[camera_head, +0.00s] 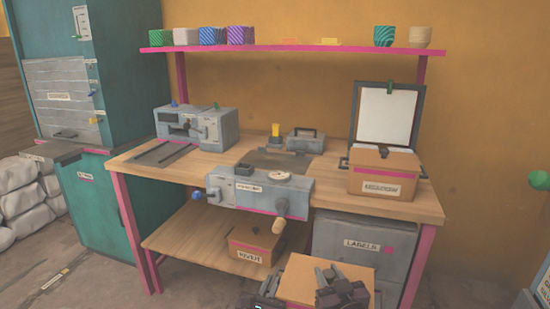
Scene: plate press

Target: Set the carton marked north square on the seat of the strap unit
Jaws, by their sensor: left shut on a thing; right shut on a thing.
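A brown carton (305,278) is at the bottom edge, in front of the bench. No label shows on its visible top, so I cannot read its marking. My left gripper (273,285) is shut on its left side and my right gripper (328,277) on its right side. The carton's lower part is cut off by the frame. A grey unit (285,198) with a blue knob, a wooden handle and a small label sits at the bench's front middle. Behind it lies a dark flat plate (270,163). I cannot tell which part is the strap unit's seat.
A labelled carton (372,185) stands on the bench's right, before an upright framed white panel (385,115). A grey machine (205,127) with rails is at the left. A carton marked RIVER (250,255) sits on the lower shelf (185,245). A grey drawer unit (350,232) is below right.

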